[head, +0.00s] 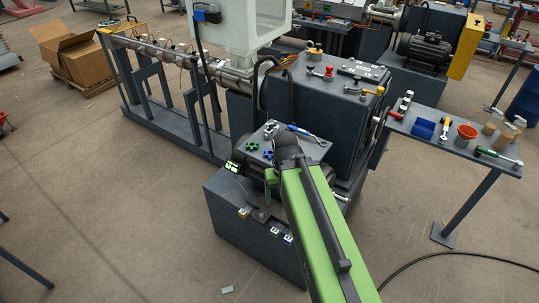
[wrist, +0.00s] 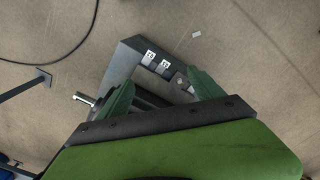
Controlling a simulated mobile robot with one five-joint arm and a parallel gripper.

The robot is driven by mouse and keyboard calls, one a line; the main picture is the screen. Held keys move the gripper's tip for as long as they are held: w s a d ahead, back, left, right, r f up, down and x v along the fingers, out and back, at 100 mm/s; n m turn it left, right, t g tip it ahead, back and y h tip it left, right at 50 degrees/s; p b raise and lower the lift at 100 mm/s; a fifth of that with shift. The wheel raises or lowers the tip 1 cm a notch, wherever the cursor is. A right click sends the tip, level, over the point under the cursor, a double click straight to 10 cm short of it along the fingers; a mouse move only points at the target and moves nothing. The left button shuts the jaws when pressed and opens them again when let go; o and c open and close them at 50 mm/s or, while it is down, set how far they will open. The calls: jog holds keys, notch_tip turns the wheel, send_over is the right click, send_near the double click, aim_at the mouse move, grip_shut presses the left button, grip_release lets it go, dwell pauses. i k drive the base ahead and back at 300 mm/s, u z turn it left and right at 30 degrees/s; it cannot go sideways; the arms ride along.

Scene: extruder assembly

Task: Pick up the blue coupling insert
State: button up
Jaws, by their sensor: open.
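The blue coupling insert (head: 268,154) is a small lobed piece near the front edge of a grey plate (head: 312,148) on top of the machine, in the head view. A similar green insert (head: 252,146) lies just left of it. My gripper (wrist: 160,76) is open, with two green fingers apart and nothing visible between them. In the head view, my green arm reaches up from the bottom, and its end is beside and in front of the plate's front edge, close to the blue insert. The wrist view points down past the plate at the machine's base, and no insert shows there.
A grey metal part (head: 271,129) and a blue-handled tool (head: 305,133) also lie on the plate. The dark machine base (head: 245,235) stands below. A side table (head: 455,135) with a blue bin (head: 423,129) and tools is at right. Open floor lies left.

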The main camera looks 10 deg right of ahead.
aim_at(267, 153)
jog(key=u, duration=0.4)
jog(key=k, duration=1.4)
jog(key=i, duration=1.5)
jog(key=u, duration=0.5)
jog(key=i, duration=0.65)
jog(key=u, duration=0.6)
